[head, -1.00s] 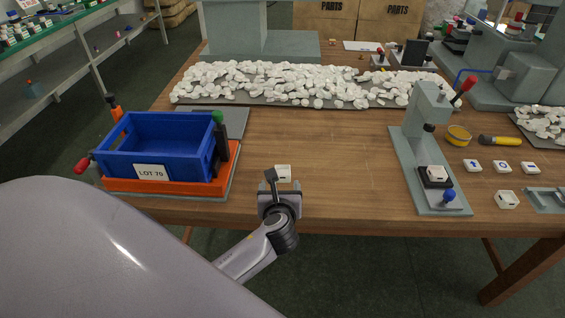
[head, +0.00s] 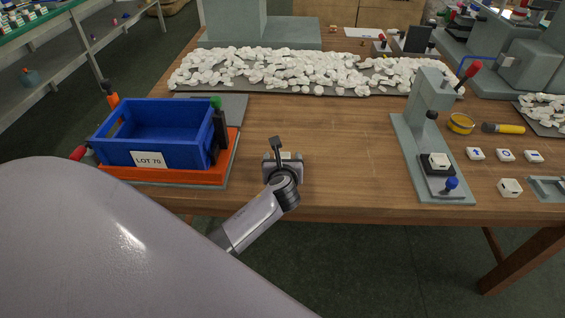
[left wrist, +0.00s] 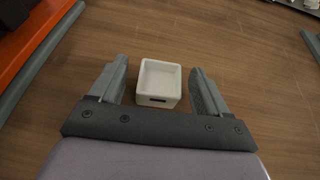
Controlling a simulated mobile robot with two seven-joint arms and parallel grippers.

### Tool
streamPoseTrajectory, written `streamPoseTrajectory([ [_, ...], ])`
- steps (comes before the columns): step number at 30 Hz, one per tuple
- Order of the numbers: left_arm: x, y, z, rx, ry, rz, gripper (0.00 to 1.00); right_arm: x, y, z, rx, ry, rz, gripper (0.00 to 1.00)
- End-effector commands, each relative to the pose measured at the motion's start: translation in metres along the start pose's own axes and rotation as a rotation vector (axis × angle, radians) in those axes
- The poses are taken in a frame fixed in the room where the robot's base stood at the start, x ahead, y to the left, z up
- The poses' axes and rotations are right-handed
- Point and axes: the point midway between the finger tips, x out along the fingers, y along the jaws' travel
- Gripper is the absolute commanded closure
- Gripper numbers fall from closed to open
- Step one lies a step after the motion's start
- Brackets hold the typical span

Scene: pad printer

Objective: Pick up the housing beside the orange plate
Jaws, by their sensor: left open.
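The housing (left wrist: 158,84) is a small white open-topped box with a dark slot in its near wall. It sits on the wooden table, right of the orange plate (head: 233,142); the plate's edge also shows in the left wrist view (left wrist: 40,38). My left gripper (left wrist: 161,76) is open, with one finger on each side of the housing and a gap to both. Whether the fingers are low enough to flank it cannot be told for sure. In the head view, my left gripper (head: 283,160) hides most of the housing. My right gripper is not in view.
A blue bin (head: 150,157) labelled LOT 70 stands on the orange plate. A pad printer (head: 428,95) with a white housing (head: 438,159) in its holder stands to the right. White parts (head: 300,70) are heaped at the back. The table between is clear.

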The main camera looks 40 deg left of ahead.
Motion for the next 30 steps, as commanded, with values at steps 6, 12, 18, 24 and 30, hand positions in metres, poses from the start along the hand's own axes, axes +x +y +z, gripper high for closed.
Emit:
streamPoseTrajectory([
  [6,0.0,0.0,0.0,0.0,0.0,0.0,0.43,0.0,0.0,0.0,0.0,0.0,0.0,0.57],
  [12,0.0,0.0,0.0,0.0,-0.001,0.0,0.78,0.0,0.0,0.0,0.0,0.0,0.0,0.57],
  [18,-0.001,0.0,0.001,0.0,-0.001,0.0,0.78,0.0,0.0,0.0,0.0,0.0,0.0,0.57],
  [24,-0.005,0.0,0.013,0.001,-0.003,0.0,0.78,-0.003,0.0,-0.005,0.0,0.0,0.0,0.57],
  [30,-0.019,0.0,0.048,-0.001,-0.006,-0.002,0.78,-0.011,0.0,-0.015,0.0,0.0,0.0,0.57],
])
